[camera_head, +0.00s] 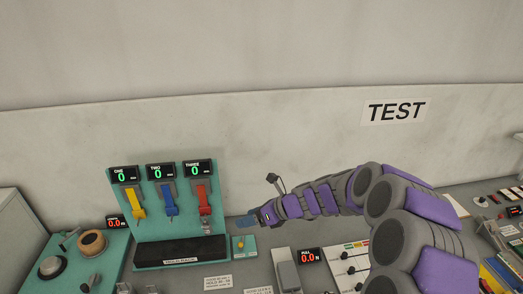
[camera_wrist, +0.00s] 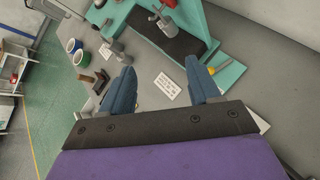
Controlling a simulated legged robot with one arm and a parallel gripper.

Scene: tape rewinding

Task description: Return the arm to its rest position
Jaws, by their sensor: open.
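My arm (camera_head: 318,199) is purple and grey. It reaches from the lower right toward the middle of the head view, stretched out over the counter. My gripper (camera_wrist: 160,68) is open, and nothing shows between its two blue fingers in the wrist view. In the head view the gripper end (camera_head: 257,218) is small, just right of the teal stand (camera_head: 222,185). A white label card (camera_wrist: 167,87) shows on the grey surface beyond the fingers. I cannot tell how high the fingers are above the surface.
The stand carries yellow (camera_head: 131,201), blue (camera_head: 168,199) and red (camera_head: 203,198) hanging pieces under displays reading 0, above a black tray (camera_head: 180,250). Two rolls (camera_wrist: 76,51) stand left in the wrist view.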

